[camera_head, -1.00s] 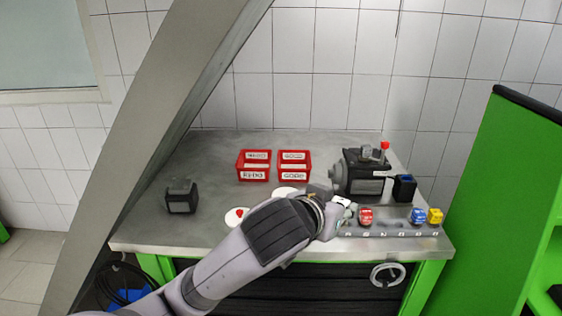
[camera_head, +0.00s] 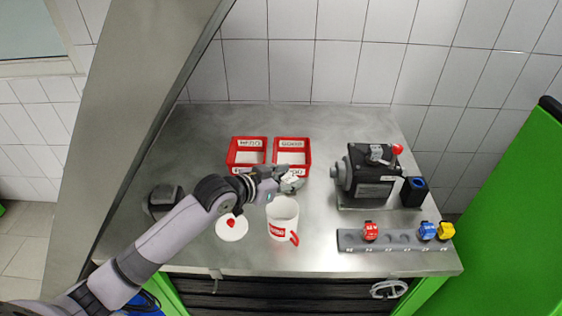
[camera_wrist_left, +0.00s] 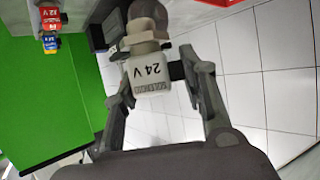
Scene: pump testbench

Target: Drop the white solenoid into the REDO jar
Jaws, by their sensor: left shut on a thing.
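My left gripper (camera_head: 284,181) is shut on the white solenoid (camera_head: 293,185). In the left wrist view the solenoid (camera_wrist_left: 150,68) sits between the two fingers and its face reads 24 V. The jar (camera_head: 284,217) is white with a red handle and a red label too small to read surely. It stands upright and open on the bench, and the gripper appears just beyond its rim in the head view. I cannot tell the gripper's height above it. A white lid with a red knob (camera_head: 232,228) lies left of the jar. My right gripper is not in view.
Two red bins (camera_head: 248,152) (camera_head: 292,150) stand behind the gripper. A dark pump (camera_head: 368,178) and a black holder (camera_head: 413,192) are at the right. A grey rack (camera_head: 395,240) holds red, blue and yellow solenoids. A dark block (camera_head: 163,201) is at the left.

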